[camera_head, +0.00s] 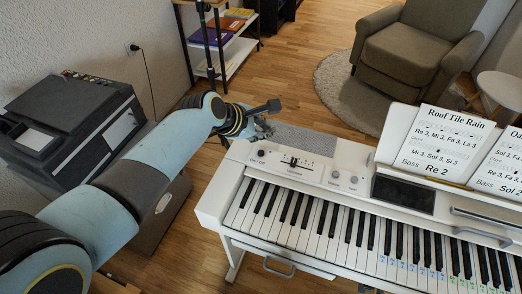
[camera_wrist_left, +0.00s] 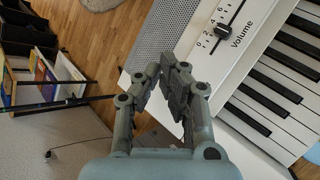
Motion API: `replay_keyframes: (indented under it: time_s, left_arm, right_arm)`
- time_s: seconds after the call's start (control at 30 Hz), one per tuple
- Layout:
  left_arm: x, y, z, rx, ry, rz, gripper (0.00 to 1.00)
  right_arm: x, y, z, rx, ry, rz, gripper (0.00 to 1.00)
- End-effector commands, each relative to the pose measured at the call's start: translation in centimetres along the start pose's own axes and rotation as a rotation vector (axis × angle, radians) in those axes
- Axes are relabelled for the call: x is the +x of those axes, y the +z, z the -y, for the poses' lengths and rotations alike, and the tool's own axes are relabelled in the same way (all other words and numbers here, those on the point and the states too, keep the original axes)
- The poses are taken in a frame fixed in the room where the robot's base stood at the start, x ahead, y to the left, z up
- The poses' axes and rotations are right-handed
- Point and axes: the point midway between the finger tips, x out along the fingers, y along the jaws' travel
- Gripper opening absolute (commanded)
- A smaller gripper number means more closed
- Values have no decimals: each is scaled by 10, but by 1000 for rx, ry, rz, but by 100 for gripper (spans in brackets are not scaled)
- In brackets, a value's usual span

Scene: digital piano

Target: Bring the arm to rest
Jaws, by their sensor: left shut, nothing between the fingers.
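My left arm reaches in from the left in the head view. Its gripper (camera_head: 266,128) hangs near the back left corner of the white digital piano (camera_head: 215,203). In the left wrist view the gripper's fingers (camera_wrist_left: 172,78) are shut with nothing between them. The volume slider (camera_wrist_left: 222,29) lies just beyond the fingertips there and also shows on the piano's top panel in the head view (camera_head: 293,162). I cannot tell how high the fingers are above the panel. My right gripper is not in view.
Song sheets (camera_head: 440,145) stand on the piano at the right. A dark printer-like machine (camera_head: 75,125) is beside my arm at the left. Behind are a shelf with books (camera_head: 225,50), an armchair (camera_head: 410,50) and a round rug (camera_head: 345,95). Wooden floor lies open between.

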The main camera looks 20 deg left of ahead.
Motion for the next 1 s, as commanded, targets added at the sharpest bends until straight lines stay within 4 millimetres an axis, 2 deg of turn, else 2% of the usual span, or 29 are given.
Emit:
replay_keyframes:
  time_s: [0.43,0.57,0.67,0.8,1.0]
  left_arm:
    - [-1,-1,1,8,-2,-1,0]
    - [-18,-11,13,159,-27,-25,0]
    - [-54,-28,35,448,-87,-65,0]
    - [-129,-54,70,959,-227,-123,0]
    - [-209,-68,98,1422,-398,-145,0]
  right_arm:
    - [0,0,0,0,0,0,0]
    - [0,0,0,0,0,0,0]
    - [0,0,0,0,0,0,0]
    - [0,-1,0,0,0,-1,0]
    - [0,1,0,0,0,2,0]
